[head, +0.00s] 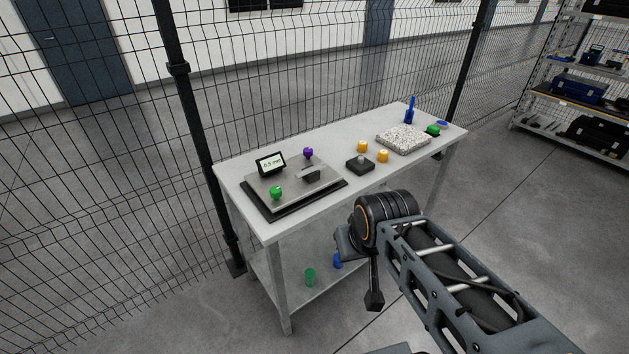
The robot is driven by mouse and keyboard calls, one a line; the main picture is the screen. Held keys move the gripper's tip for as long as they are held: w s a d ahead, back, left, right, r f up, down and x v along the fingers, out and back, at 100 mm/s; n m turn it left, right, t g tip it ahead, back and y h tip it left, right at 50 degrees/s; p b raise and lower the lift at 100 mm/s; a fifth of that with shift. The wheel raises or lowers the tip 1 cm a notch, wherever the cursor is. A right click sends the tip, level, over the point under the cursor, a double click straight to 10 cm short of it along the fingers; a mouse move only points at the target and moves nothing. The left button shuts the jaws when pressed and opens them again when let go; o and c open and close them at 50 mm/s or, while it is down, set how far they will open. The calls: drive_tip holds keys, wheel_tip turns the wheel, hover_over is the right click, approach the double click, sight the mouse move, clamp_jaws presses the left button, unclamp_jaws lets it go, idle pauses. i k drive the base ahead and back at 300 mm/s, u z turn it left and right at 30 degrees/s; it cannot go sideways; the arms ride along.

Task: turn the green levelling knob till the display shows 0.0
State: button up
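The green levelling knob (276,192) stands on the front left part of a grey metal plate (322,187) on the table. A small display (271,163) stands at the plate's back left; it seems to read 0.5, in small print. A purple knob (308,153) stands at the plate's back edge. My gripper (374,299) hangs in front of the table's front edge, to the right of the green knob and well apart from it. My own wrist hides part of it, and its opening cannot be made out.
The table (236,178) also bears a dark block (360,165), yellow knobs (383,156), a speckled slab (404,139), a green object (433,130) and a blue upright object (410,112). Green (310,277) and blue cups are on the lower shelf. A mesh fence runs behind.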

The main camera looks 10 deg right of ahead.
sight(275, 191)
drive_tip(key=z, duration=0.1)
drive_tip(key=i, duration=1)
drive_tip(key=u, duration=0.35)
